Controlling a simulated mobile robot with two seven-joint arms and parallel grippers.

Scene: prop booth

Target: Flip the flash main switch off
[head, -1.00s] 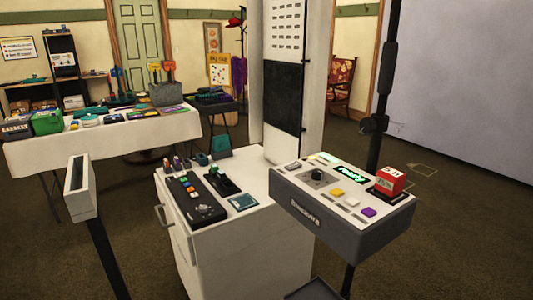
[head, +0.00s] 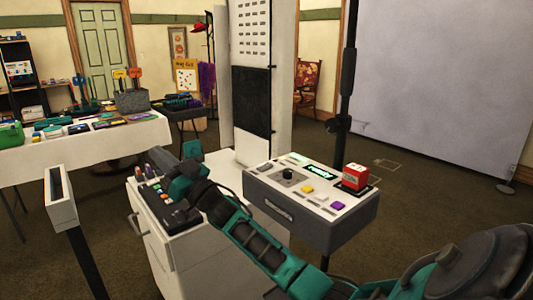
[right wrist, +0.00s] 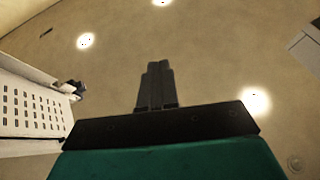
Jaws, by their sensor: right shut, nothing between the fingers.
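The grey-and-white console (head: 290,212) stands at centre with a lit green display (head: 320,171), a black knob (head: 288,174), yellow and purple buttons and a red block (head: 355,177) on a black base. I cannot tell which control is the flash main switch. My right arm crosses in front of the console's lower left; its hand is over the white cabinet (head: 190,255), left of the console. My right gripper (right wrist: 157,85) is shut and empty in the right wrist view, with the ceiling beyond its fingers. My left gripper is not in view.
A black button strip (head: 160,207) lies on the cabinet, partly hidden by my arm. A tall white panel (head: 262,50) stands behind. A black pole (head: 346,90) rises behind the console. A cluttered white table (head: 85,150) is at left.

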